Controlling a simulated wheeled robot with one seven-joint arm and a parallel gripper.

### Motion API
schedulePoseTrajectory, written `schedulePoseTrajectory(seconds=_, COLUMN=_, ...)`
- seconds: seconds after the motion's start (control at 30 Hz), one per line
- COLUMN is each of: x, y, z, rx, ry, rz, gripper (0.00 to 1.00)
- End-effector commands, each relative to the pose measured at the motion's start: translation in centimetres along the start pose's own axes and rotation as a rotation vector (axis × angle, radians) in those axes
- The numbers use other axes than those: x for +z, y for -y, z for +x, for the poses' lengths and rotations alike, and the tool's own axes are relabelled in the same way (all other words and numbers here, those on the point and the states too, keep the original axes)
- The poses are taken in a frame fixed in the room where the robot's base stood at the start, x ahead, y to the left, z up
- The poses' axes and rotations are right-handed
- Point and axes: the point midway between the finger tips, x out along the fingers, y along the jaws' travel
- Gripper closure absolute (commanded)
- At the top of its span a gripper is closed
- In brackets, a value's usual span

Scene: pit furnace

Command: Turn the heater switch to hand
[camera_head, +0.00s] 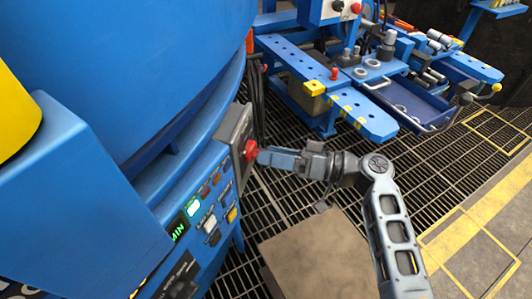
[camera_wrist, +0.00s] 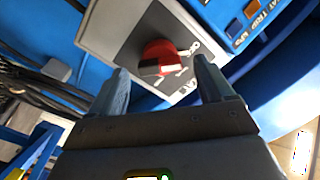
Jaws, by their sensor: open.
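The heater switch is a red knob (camera_head: 250,150) on a grey plate (camera_head: 236,130) at the side of the blue furnace panel. In the wrist view the red knob (camera_wrist: 160,58) shows up close, with a dark bar across it and small white markings beside it that I cannot read. My gripper (camera_head: 262,154) is at the knob in the head view. In the wrist view its two fingers (camera_wrist: 163,82) are open, one on each side of the knob's lower part. I cannot tell whether they touch it.
The blue panel (camera_head: 205,250) carries a green display (camera_head: 179,228) and several small buttons. The large blue furnace body (camera_head: 140,60) rises above it. Dark cables hang beside the plate. A blue bench (camera_head: 340,100) with fittings stands behind on the grated floor. A brown box (camera_head: 318,255) stands below my arm.

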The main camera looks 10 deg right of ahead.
Motion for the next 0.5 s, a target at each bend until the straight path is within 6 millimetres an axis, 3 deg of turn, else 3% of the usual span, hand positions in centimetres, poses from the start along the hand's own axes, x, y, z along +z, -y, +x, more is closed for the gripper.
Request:
schedulePoseTrajectory(seconds=0.2, x=0.1, y=-0.1, z=1.8, rx=0.001, ry=0.000, rz=0.001, gripper=0.19)
schedulePoseTrajectory(seconds=0.5, x=0.1, y=0.0, z=2.0, rx=0.002, ry=0.000, rz=0.001, gripper=0.20)
